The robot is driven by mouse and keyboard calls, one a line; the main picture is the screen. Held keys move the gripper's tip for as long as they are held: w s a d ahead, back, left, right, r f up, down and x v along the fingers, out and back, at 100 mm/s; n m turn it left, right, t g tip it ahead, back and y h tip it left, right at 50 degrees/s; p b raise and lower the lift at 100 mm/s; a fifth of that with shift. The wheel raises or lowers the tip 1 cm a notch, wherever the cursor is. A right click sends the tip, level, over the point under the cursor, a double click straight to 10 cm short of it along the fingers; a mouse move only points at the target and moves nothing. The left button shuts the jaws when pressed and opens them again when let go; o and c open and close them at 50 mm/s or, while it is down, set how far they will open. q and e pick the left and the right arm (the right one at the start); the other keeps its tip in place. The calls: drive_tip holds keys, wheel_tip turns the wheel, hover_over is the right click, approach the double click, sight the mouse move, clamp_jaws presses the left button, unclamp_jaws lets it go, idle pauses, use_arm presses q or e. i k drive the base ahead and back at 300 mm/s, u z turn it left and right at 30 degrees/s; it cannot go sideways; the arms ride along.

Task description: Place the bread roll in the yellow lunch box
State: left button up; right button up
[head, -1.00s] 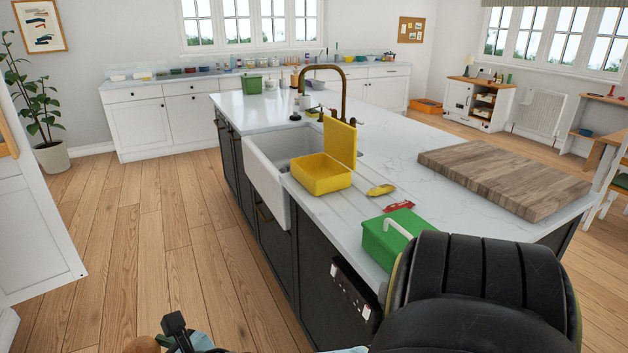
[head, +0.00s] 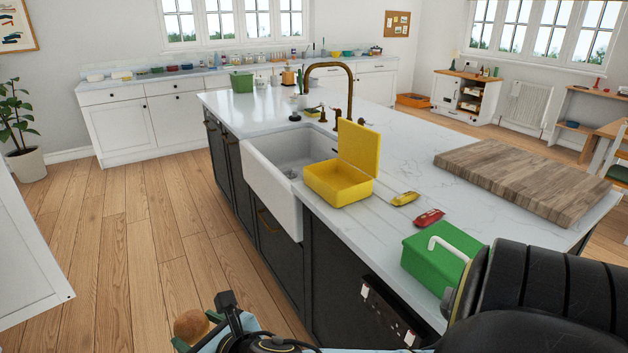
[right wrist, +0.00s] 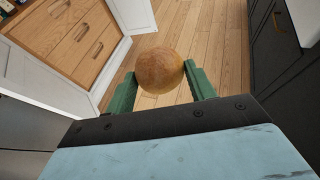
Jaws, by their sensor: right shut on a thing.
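The brown, round bread roll (head: 190,326) is in my right gripper (head: 198,329), low in the head view, in front of the island and over the floor. In the right wrist view the roll (right wrist: 160,70) sits between the two green fingers of the right gripper (right wrist: 160,82), which are shut on it. The yellow lunch box (head: 338,187) stands on the island's white worktop, beside the sink, with its lid raised upright. Its inside is partly visible and looks empty. The roll is well apart from the box, lower and nearer to me. My left gripper is not in view.
A green box with a white handle (head: 437,262), a red toy-like item (head: 429,218) and a yellow one (head: 404,198) are on the worktop near the lunch box. A wooden board (head: 528,180) lies to the right. A brass tap (head: 330,75) rises behind the sink (head: 275,185). Floor left is clear.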

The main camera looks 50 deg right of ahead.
sight(331, 183)
drive_tip(key=i, duration=2.45)
drive_tip(key=z, duration=2.7)
drive_tip(key=i, duration=0.55)
drive_tip(key=z, duration=0.05)
